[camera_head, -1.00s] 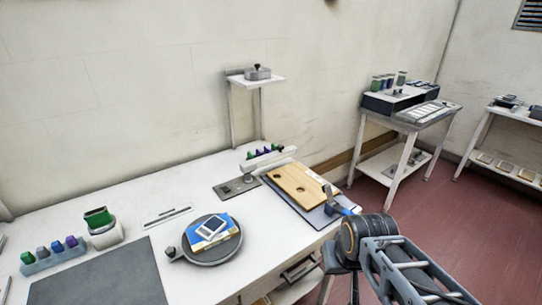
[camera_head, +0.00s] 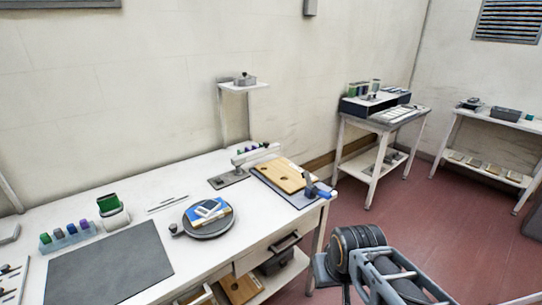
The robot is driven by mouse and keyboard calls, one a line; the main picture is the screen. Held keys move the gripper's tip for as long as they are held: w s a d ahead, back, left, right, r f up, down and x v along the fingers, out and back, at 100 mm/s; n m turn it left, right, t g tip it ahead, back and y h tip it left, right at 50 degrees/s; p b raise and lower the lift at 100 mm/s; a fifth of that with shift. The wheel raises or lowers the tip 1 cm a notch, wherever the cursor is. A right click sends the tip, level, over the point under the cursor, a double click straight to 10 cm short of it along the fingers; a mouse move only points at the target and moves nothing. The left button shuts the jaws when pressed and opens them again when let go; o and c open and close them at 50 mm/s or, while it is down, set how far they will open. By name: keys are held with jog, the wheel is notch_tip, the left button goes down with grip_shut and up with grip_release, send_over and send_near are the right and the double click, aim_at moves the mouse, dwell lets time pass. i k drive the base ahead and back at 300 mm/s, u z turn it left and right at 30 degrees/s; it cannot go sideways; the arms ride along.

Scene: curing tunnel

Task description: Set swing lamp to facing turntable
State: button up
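What looks like the swing lamp is a white bar (camera_head: 257,154) on a short post above a grey base plate (camera_head: 229,179), at the back of the white bench. Its bar extends to the right from the post, over the back of a wooden board. The turntable is a dark round disc (camera_head: 211,232) at the bench's front middle, left of and nearer than the lamp. A blue and white packet (camera_head: 207,211) lies on it. My arm shows at the lower right, away from both; my gripper is not seen.
The wooden board (camera_head: 287,178) lies on a dark mat, with a blue-tipped item (camera_head: 322,191) beside it. A raised shelf (camera_head: 243,87) stands behind the lamp. A dark mat (camera_head: 108,265) and small bottles are at left. Red floor (camera_head: 440,225) is open at right.

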aim_at(239, 160)
jog(key=u, duration=0.15)
jog(key=k, duration=0.45)
jog(key=z, duration=0.8)
jog(key=i, duration=0.95)
jog(key=u, duration=0.75)
jog(key=i, duration=0.85)
jog(key=u, duration=0.75)
